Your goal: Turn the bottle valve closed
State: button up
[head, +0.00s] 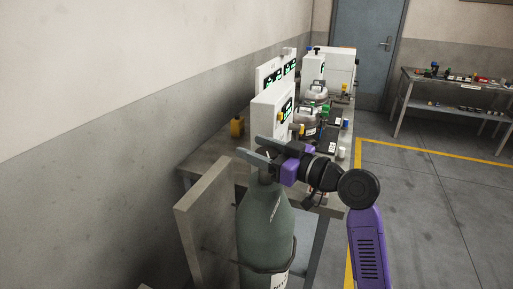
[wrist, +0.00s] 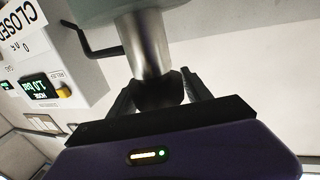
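The grey-green gas bottle (head: 265,222) stands upright at the front end of the bench, with a dark band around its body. In the wrist view, its bright metal neck (wrist: 145,45) ends in a dark round valve knob (wrist: 160,92). My gripper (head: 255,151) is at the bottle's top, reaching in from the right. In the wrist view my gripper (wrist: 160,88) has one finger on each side of the knob. The fingers look spread, with the knob between them; whether either touches it is unclear. In the head view the knob is hidden by my gripper.
A bench (head: 215,150) runs back behind the bottle, carrying a white panel box (head: 270,112) and several devices. A flat grey board (head: 205,210) stands left of the bottle. In the wrist view a black crank (wrist: 92,45) and a CLOSED sign (wrist: 22,22) are near. Floor at right is open.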

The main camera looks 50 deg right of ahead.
jog(key=c, duration=0.9)
